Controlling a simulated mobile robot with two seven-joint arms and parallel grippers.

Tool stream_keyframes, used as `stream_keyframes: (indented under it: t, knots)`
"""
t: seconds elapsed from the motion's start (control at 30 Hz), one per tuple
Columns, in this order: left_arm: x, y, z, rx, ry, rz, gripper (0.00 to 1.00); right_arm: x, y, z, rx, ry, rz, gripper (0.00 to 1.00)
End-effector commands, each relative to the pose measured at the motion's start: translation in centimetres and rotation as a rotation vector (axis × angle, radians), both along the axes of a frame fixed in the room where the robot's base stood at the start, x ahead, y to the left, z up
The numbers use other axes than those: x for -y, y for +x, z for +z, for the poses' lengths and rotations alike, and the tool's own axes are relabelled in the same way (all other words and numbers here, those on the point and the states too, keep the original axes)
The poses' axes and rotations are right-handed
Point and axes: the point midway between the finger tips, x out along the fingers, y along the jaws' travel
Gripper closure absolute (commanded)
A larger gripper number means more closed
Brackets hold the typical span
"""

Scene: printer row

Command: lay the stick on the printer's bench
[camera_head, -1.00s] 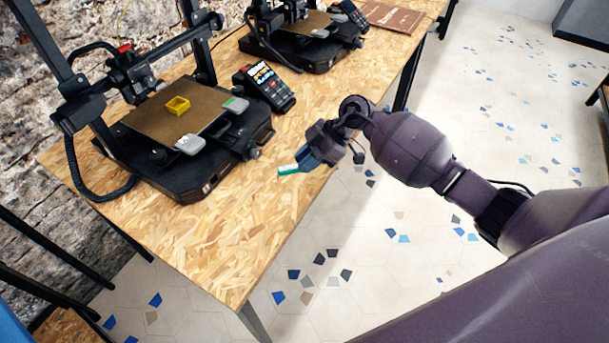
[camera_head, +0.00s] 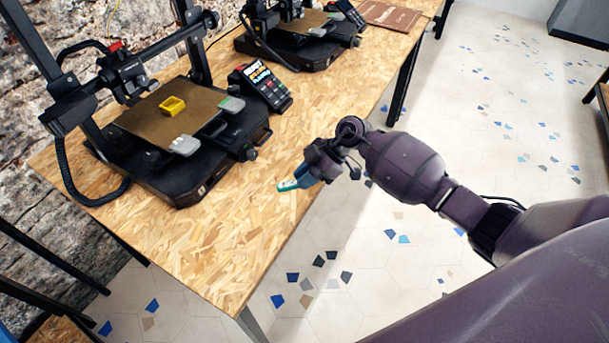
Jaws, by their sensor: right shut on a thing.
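The stick (camera_head: 287,185) is small, teal and white, and sticks out to the left from my right gripper (camera_head: 299,180). My right gripper is shut on it, over the right edge of the printer's bench (camera_head: 215,255), which has a speckled wood-chip top. The stick is low over the bench top; I cannot tell whether it touches. The near printer (camera_head: 180,175) stands on the bench to the left, with a yellow square print (camera_head: 173,106) on its brown plate. My left gripper is not in view.
A small control screen (camera_head: 260,88) stands beside the near printer. A second printer (camera_head: 300,45) and a brown flat board (camera_head: 392,16) are farther back on the bench. The bench's near part is bare. Tiled floor lies to the right.

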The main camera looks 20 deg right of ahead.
Motion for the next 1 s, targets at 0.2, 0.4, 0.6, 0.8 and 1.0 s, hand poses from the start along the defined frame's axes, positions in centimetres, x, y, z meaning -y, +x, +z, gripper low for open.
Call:
stream_keyframes:
  t: [0.2, 0.4, 0.6, 0.8, 1.0]
  knots:
    - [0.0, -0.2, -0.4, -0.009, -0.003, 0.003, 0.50, 0.0, -0.1, -0.9, -0.005, -0.003, -0.002, 1.00]
    - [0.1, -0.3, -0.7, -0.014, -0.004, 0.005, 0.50, 0.1, -0.3, -1.6, -0.009, -0.007, -0.001, 1.00]
    - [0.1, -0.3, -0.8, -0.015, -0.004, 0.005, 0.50, 0.1, -0.5, -2.0, -0.019, -0.008, 0.000, 0.55]
    - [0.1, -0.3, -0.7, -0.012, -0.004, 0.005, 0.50, 0.0, -0.6, -2.2, -0.023, -0.008, 0.002, 0.55]
    - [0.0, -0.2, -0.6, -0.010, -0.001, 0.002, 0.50, 0.0, -0.7, -2.1, -0.024, -0.007, 0.004, 0.55]
